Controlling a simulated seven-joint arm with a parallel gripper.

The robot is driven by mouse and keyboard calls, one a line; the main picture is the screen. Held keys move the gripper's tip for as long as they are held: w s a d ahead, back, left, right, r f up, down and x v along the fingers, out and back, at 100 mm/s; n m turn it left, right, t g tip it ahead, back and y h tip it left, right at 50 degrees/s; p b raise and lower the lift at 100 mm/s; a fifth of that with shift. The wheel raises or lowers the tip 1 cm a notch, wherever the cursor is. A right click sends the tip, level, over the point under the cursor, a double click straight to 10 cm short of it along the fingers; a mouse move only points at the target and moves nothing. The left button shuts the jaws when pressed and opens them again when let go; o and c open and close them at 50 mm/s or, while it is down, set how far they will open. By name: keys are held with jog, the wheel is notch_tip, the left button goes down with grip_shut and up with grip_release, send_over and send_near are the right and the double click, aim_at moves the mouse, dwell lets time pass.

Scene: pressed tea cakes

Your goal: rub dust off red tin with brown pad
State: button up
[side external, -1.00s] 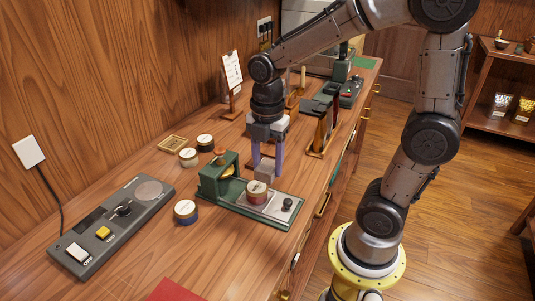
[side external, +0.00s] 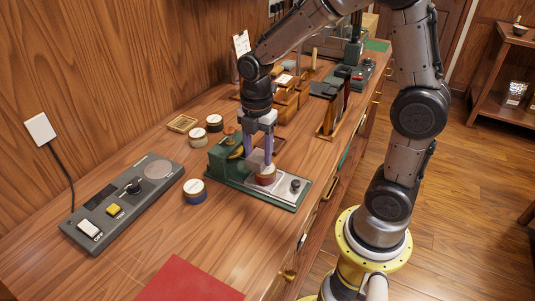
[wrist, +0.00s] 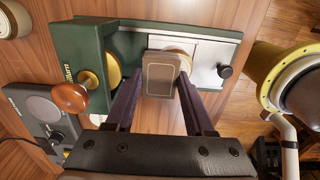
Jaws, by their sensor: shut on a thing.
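The red tin (side external: 267,180), a round tin with a pale lid, stands on the metal plate of a green press-like device in the side view. In the wrist view the tin (wrist: 184,54) is mostly hidden behind the pad. My gripper (side external: 260,164) is shut on the pad (side external: 256,160), a grey-brown block, and points down at the tin. In the wrist view the pad (wrist: 160,73) sits between the two purple fingers. The pad overlaps the tin's lid; I cannot tell whether they touch. Dust on the lid cannot be made out.
The green device (side external: 222,157) has a brown knob beside the tin and a black knob (side external: 295,184) on its plate. The front table is mostly clear.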

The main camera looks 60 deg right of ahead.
jog(key=shift+w, duration=0.5)
jog(key=shift+s, duration=2.9)
notch_tip(320, 180, up, 8)
jog(key=shift+s, duration=0.1)
